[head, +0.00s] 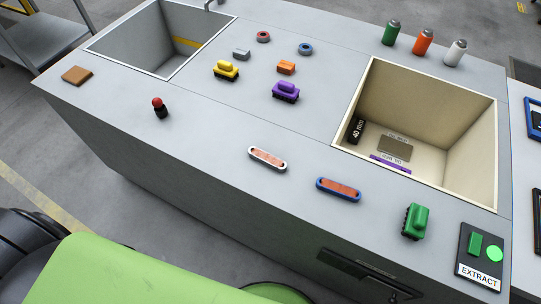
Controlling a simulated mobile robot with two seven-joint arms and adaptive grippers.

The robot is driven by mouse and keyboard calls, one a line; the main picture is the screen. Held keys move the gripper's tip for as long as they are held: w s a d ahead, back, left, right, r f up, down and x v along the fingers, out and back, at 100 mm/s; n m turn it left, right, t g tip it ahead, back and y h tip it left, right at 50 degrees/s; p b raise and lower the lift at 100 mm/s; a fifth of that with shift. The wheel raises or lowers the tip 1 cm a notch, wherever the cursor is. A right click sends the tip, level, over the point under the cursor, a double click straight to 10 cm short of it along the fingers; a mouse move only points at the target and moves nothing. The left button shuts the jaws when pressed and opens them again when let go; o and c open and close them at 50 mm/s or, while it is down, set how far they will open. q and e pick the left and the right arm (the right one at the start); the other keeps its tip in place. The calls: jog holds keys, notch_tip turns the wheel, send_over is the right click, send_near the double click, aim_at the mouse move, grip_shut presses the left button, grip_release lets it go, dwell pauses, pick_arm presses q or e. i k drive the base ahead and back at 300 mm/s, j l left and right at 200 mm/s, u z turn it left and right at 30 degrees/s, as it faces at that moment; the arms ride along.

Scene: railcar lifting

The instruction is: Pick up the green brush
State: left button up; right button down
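The green brush (415,221) lies on the grey worktop near its front edge, at the lower right in the head view. It has a green handle block and dark bristles along one side. It stands left of the EXTRACT panel and in front of the cream bin. Neither of my grippers shows in the head view.
The cream bin (487,195) holds a dark block and flat pieces. A grey sink (118,57) is at the back left. Yellow (226,70) and purple (286,90) brushes sit mid-table. A blue-rimmed piece (338,189) and EXTRACT panel (481,256) flank the green brush.

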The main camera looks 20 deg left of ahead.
aim_at(416, 219)
jog(key=u, duration=0.15)
jog(key=z, duration=1.25)
